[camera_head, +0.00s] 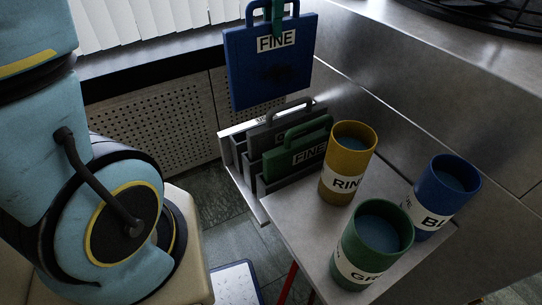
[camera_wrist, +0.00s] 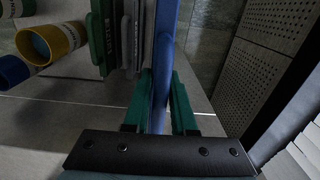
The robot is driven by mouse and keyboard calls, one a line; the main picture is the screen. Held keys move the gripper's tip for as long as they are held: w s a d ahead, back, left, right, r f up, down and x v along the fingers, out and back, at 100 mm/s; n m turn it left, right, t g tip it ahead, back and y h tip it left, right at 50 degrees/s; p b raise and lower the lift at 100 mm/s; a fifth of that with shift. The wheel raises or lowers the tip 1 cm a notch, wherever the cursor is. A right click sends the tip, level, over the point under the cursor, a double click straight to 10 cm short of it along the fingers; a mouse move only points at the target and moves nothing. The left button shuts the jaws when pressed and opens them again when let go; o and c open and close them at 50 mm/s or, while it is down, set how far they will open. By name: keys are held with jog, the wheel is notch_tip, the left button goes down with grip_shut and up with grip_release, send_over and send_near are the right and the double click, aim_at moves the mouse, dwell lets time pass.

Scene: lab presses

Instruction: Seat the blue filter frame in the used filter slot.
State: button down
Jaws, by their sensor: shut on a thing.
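My gripper (camera_head: 277,12) is shut on that handle. In the wrist view my gripper (camera_wrist: 158,108) has green fingers on both sides of the blue frame (camera_wrist: 165,55), seen nearly edge-on. The slotted rack (camera_head: 262,188) is below the frame on the bench. I cannot tell which slot is the used filter slot.
A yellow cup (camera_head: 349,160), a green cup (camera_head: 371,245) and a blue cup (camera_head: 442,195) with liquid stand on the grey bench (camera_head: 290,215) right of the rack. A perforated panel (camera_head: 150,120) is behind. A metal wall (camera_head: 430,100) rises along the right.

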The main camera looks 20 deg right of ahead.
aim_at(273, 99)
jog(key=shift+s+f, duration=0.25)
notch_tip(273, 99, down, 17)
jog(key=shift+f+p, duration=0.1)
jog(key=shift+p, duration=0.25)
jog(key=c, duration=0.7)
grip_release()
jog(key=shift+f, duration=0.1)
jog(key=shift+c, duration=0.2)
